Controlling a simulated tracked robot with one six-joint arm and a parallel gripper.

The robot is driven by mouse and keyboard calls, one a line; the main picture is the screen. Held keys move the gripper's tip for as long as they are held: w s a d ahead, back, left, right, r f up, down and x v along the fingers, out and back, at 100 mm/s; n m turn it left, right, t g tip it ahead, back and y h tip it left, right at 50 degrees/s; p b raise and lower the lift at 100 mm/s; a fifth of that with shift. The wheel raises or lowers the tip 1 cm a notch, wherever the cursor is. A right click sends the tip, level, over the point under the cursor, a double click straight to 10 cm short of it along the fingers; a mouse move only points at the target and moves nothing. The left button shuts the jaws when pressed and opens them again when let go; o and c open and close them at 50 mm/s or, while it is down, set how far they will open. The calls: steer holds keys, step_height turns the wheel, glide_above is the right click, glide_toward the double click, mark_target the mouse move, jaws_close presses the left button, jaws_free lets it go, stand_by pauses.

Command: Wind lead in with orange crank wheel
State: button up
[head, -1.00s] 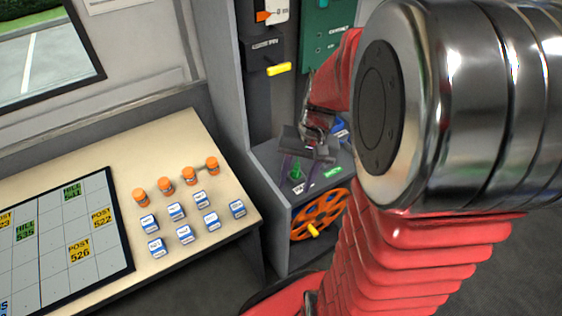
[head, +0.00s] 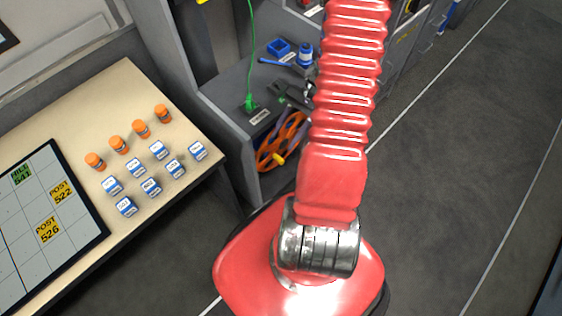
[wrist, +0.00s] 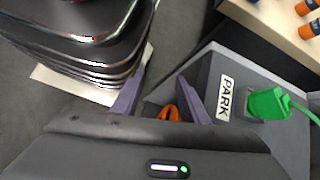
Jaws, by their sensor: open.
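The orange crank wheel (head: 291,128) is on the front face of the grey cabinet, with a yellow handle (head: 279,159) low on it. My arm hides its right side. A green lead (head: 250,50) runs down to a green plug (head: 252,104) on the cabinet top, by the PARK label. My gripper (wrist: 160,98) is open and empty, its two purple fingers apart. A small piece of the orange wheel (wrist: 171,112) shows between and beyond the fingers.
The PARK label (wrist: 225,98) and the green plug lie right of the fingers in the wrist view. A blue tray (head: 279,47) and blue bottle (head: 305,55) stand farther back. A desk (head: 85,105) with orange and blue pieces is at left. Floor at right is clear.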

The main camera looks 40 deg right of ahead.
steer(key=s+d+f+m+t+y, duration=0.1)
steer(key=d+f+m+t, duration=0.2)
steer(key=f+m+t, duration=0.65)
steer(key=s+d+f+m+t+y, duration=0.1)
steer(key=d+f+m+t, duration=0.2)
steer(key=f, duration=1.1)
steer(key=m+t+h, duration=0.5)
steer(key=m+h, duration=0.5)
steer(key=m, duration=0.2)
glide_toward(281, 162)
steer(key=s, duration=0.1)
steer(key=s+f, duration=0.1)
steer(key=s+d, duration=0.1)
steer(key=shift+s+f+n, duration=0.15)
steer(key=shift+f+n, duration=0.1)
steer(key=shift+w+a, duration=0.2)
steer(key=shift+w, duration=6.7)
steer(key=shift+c, duration=0.4)
jaws_close()
steer(key=shift+a, duration=0.1)
